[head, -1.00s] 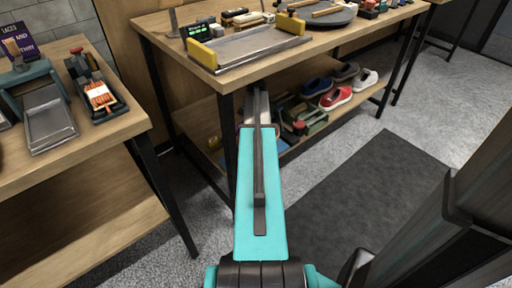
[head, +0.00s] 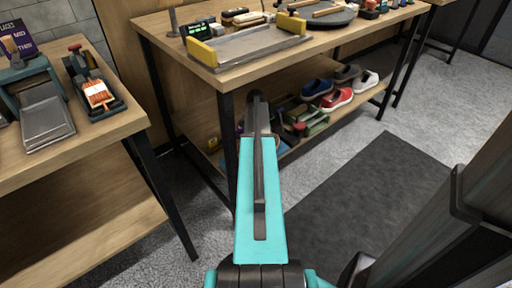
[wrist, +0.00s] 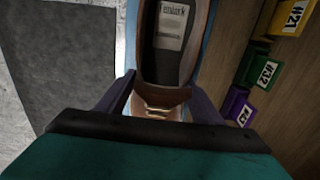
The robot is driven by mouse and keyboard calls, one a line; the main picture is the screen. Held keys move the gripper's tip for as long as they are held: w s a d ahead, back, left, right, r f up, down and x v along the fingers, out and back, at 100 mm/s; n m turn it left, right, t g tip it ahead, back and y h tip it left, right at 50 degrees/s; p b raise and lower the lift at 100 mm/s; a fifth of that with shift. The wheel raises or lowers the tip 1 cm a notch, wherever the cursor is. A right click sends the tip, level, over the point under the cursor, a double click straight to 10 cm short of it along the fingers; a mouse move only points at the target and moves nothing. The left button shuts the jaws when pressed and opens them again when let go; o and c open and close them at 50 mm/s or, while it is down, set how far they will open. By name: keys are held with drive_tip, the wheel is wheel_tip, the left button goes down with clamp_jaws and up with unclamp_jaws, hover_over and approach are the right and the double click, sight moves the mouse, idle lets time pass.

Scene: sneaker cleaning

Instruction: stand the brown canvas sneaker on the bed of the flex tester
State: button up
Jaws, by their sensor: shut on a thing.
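My gripper (wrist: 162,100) is shut on the heel end of a sneaker (wrist: 178,96) in the wrist view. The sneaker has a brown heel and collar, a dark insole with a pale label, and a pale bluish outer edge. Its toe is out of frame. In the head view my arm hides the gripper and most of what it holds, in front of the middle table. A metal bed with yellow end blocks (head: 250,45), which looks like the flex tester, stands on that table's top, above and beyond the arm. No shoe shows on its bed.
The middle table's lower shelf holds a red sneaker (head: 337,99), a blue one (head: 317,87), a white one (head: 365,81) and a grey one. Yellow, green and purple numbered boxes (wrist: 268,74) lie right of the held sneaker. The left table (head: 60,160) carries teal-framed tools. A dark mat covers floor at right.

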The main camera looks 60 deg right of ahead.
drive_tip(key=o, duration=1.7)
drive_tip(key=shift+o, duration=0.2)
wheel_tip(320, 180, up, 12)
drive_tip(key=p, duration=0.3)
drive_tip(key=shift+p, duration=0.4)
drive_tip(key=shift+s, duration=0.1)
